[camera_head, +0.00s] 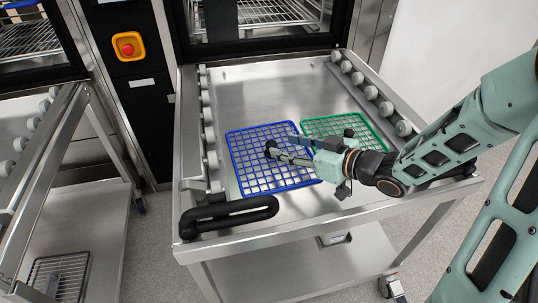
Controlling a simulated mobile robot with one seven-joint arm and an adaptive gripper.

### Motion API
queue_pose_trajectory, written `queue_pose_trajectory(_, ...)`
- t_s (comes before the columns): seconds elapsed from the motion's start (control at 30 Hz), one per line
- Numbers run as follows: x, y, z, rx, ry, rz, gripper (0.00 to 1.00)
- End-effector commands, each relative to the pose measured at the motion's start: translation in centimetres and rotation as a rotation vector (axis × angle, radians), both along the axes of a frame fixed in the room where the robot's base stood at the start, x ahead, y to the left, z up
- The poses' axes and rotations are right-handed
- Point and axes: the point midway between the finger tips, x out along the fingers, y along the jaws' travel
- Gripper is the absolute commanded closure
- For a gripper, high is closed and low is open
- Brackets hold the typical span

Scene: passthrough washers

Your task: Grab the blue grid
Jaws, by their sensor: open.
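The blue grid (247,170) is a flat rectangular lattice lying on the metal trolley top (270,100), left of the middle. My gripper (272,153) is open and comes in from the right. Its fingers overlap the middle of the blue grid in the head view. I cannot tell whether the fingers touch the grid or are above it. My gripper and wrist hide part of the blue grid's right side.
A green grid (318,127) lies right of the blue one, partly hidden by my gripper. Grey rollers line both trolley sides. A black handle (229,215) is at the front left. A washer opening with a rack stands behind. A second trolley (90,215) is at left.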

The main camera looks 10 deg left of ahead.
Motion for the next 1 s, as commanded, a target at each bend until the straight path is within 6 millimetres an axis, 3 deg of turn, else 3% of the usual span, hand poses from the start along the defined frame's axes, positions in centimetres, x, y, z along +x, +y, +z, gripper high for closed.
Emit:
queue_pose_trajectory(0.4, 2.1, 4.6, -2.0, 0.000, -0.001, 0.000, 0.57)
queue_pose_trajectory(0.7, 2.4, 5.1, -1.9, -0.002, -0.001, -0.002, 0.57)
queue_pose_trajectory(1.0, 2.4, 5.0, -2.0, -0.002, -0.001, -0.002, 0.89)
